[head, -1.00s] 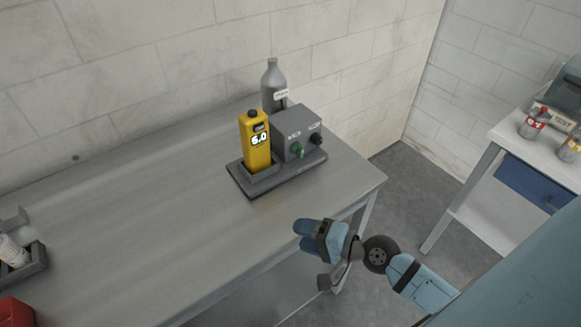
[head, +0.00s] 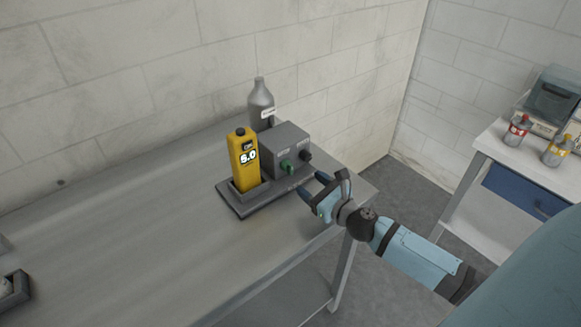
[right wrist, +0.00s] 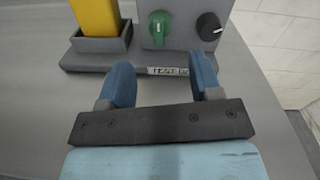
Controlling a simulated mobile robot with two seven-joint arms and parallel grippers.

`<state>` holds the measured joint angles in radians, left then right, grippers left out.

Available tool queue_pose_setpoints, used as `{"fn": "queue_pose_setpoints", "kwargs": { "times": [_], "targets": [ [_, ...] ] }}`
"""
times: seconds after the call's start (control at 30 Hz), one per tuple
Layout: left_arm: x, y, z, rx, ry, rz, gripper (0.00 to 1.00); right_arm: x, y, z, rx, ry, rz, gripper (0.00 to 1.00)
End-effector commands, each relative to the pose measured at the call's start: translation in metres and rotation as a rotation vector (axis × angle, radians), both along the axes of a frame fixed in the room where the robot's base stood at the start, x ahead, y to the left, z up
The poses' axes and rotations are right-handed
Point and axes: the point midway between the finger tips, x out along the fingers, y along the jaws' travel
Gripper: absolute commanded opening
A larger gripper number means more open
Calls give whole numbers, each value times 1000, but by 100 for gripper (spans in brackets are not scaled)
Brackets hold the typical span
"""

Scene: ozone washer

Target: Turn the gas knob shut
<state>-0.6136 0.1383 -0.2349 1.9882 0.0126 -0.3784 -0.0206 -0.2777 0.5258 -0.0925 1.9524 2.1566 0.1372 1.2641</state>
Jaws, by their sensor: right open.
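The grey control box (head: 288,144) stands on a dark base plate on the grey table. Its front has a green knob (head: 288,167) at left and a black knob (head: 305,156) at right. In the right wrist view the green knob (right wrist: 160,29) has its grip bar near vertical, and the black knob (right wrist: 209,27) has a white mark pointing right. The lettering above the knobs is too small to read. My right gripper (head: 313,187) is open and empty, in front of the box. In the right wrist view its fingers (right wrist: 161,82) are apart, short of both knobs.
A yellow meter (head: 243,165) reading 5.0 stands in a holder left of the box. A grey bottle (head: 260,104) stands behind it. A side table (head: 500,142) at right carries small bottles.

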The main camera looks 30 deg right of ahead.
Motion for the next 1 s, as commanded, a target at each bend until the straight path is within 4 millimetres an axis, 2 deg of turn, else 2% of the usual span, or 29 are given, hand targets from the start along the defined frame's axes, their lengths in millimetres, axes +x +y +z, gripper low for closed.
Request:
{"fn": "queue_pose_setpoints", "kwargs": {
  "times": [0.03,0.2,0.4,0.6,0.87,1.0],
  "targets": [
    [0,0,3,1,0,-1,0,12,1,3,-2,-3,0,58],
    [0,1,7,1,-1,0,0,44,6,2,-2,-2,0,58],
    [1,1,11,0,-6,0,0,72,9,1,-2,-1,0,58],
    [2,0,13,-1,-9,0,0,83,11,0,-3,0,2,58],
    [1,0,13,-1,-8,0,0,84,11,0,-3,0,2,58],
    [1,0,12,-1,-7,0,0,83,11,0,-3,0,2,26]
  ]
}}
